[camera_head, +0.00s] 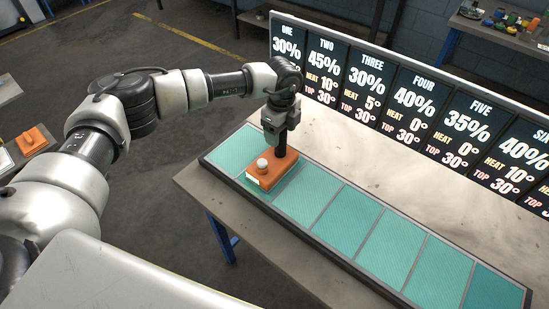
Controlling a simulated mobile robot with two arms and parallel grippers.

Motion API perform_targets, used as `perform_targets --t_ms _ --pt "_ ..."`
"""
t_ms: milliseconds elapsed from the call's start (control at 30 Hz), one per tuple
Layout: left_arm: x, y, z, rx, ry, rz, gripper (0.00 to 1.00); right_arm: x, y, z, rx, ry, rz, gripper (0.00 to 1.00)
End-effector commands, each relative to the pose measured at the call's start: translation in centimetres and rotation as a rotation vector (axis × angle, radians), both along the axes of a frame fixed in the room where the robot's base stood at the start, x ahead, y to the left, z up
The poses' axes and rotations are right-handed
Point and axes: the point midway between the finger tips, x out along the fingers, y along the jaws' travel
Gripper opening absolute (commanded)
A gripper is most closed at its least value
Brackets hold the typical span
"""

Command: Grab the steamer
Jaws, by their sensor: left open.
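An orange block with a pale round knob on top, likely the steamer (270,174), rests on the strip of teal panels (309,206), near the strip's left end. My left gripper (280,150) points down at the block's far side, just behind the knob. It is open; its fingertips are dark and small, and I cannot tell whether they touch the block. My right gripper is out of view.
The strip lies on a grey table (325,140) before a board (400,90) with numbered settings, standing along the back. A similar orange object (31,139) sits on a surface at far left. The panels to the right are clear.

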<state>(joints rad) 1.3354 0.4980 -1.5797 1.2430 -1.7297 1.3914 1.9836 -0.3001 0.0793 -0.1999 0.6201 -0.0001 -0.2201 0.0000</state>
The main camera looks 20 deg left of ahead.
Motion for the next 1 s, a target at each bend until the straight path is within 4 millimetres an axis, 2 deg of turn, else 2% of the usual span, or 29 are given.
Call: perform_targets --t_ms 133,367,767,800,1000 --pt "-0.04 -0.04 -1.25 -0.001 0.001 -0.002 0.66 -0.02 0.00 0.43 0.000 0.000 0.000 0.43" --pt "-0.01 -0.03 -1.41 -0.001 -0.001 -0.002 0.64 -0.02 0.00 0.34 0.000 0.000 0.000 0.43" --pt "0.01 -0.01 -1.36 -0.001 -0.001 -0.001 0.03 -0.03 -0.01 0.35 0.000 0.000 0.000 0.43" --pt "0.01 -0.01 -1.36 -0.001 -0.001 -0.001 0.00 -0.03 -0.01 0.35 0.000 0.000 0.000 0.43" --pt "0.02 -0.01 -1.34 -0.002 -0.002 -0.001 0.00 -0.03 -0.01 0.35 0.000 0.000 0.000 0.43"
